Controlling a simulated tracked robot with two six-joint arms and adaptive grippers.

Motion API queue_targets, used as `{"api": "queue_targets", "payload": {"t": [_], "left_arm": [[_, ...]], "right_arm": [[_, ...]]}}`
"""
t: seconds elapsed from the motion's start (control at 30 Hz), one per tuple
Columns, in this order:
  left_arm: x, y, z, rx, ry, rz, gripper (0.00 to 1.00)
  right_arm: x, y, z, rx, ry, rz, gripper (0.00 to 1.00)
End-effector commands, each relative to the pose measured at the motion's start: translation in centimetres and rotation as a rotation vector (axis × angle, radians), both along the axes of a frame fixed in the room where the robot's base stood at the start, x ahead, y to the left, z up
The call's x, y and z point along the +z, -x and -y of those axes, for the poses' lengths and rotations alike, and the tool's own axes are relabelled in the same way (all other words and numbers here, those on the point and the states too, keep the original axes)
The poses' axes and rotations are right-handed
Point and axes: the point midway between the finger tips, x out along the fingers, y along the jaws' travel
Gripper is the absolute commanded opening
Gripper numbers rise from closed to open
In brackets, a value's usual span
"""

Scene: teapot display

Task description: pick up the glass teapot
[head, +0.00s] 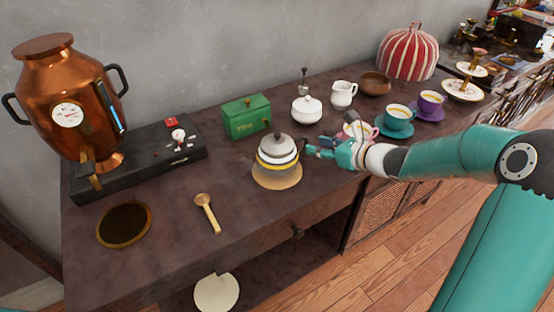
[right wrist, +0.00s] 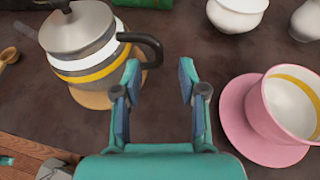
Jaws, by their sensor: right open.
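The glass teapot (head: 278,153) stands upright on a round tan coaster (head: 278,181) near the middle of the counter. It has a grey lid and white and yellow bands. In the right wrist view the teapot (right wrist: 85,45) is at upper left, its dark curved handle pointing right. My right gripper (head: 315,148) is just right of the teapot in the head view. In the right wrist view the gripper (right wrist: 160,80) is open and empty, its left fingertip close below the handle. I cannot tell whether they touch. My left gripper is not in view.
A pink cup (right wrist: 285,102) on a pink saucer (right wrist: 247,125) is close right of my gripper. A green box (head: 245,116) and white sugar bowl (head: 306,109) stand behind. The counter in front of the teapot is clear.

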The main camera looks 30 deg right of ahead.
Motion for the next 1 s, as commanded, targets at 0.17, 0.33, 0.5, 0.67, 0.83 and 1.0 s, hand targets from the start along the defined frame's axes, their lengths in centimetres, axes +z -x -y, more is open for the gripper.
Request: {"api": "queue_targets", "payload": {"t": [0.17,0.33,0.5,0.67,0.83,1.0], "left_arm": [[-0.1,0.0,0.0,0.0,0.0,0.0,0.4],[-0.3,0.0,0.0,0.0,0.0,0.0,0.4],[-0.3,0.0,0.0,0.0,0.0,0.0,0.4],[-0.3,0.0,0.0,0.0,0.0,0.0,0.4],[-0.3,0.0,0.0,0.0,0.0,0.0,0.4],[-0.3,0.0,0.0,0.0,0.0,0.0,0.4]], "right_arm": [[-0.5,-0.8,-0.3,0.001,-0.001,-0.002,0.41],[-1.7,-2.8,-0.9,0.001,-0.002,-0.002,0.41],[-2.4,-4.4,-1.3,0.001,-0.001,-0.001,0.41],[-2.5,-4.7,-1.4,0.0,0.0,-0.002,0.41],[-2.6,-4.7,-1.4,0.0,0.0,-0.003,0.33],[-2.6,-4.7,-1.4,-0.001,0.001,-0.004,0.05]]}}
